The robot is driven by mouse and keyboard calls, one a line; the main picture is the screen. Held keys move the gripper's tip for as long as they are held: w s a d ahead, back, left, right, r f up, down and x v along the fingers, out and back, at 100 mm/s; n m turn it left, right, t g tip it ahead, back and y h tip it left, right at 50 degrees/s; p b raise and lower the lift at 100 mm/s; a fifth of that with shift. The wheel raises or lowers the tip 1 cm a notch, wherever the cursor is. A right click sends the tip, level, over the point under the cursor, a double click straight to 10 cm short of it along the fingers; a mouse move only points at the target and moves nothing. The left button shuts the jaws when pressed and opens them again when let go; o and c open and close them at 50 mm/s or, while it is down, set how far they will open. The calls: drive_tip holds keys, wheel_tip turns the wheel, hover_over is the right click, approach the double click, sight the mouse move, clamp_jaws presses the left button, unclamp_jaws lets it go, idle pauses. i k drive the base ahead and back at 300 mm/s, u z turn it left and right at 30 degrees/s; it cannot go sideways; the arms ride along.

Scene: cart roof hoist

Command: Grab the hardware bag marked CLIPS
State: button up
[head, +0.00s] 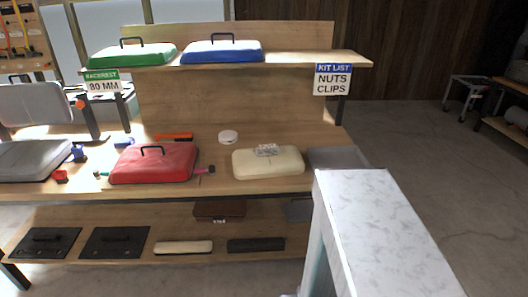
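A small clear-looking bag with grey bits (267,150) lies on top of a cream padded case (268,165) on the bench. Its marking is too small to read, so I cannot tell whether it says CLIPS. A blue-and-white sign (333,80) at the right end of the upper shelf reads KIT LIST, NUTS, CLIPS. A brown box (219,208) with a small pale item at its front sits on the lower shelf; any writing there is unreadable. No other bag is clear to me. My gripper is not in view.
The bench (220,180) carries a red handled case (154,164), a white round item (228,137) and a grey tray (338,158). Green (133,56) and blue (222,52) cases fill the upper shelf. A white marbled block (385,230) stands front right. Floor beyond it is open.

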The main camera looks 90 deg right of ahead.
sight(268, 150)
drive_tip(key=k, duration=1)
drive_tip(key=z, duration=0.8)
drive_tip(key=k, duration=0.95)
drive_tip(key=u, duration=0.15)
drive_tip(key=i, duration=0.65)
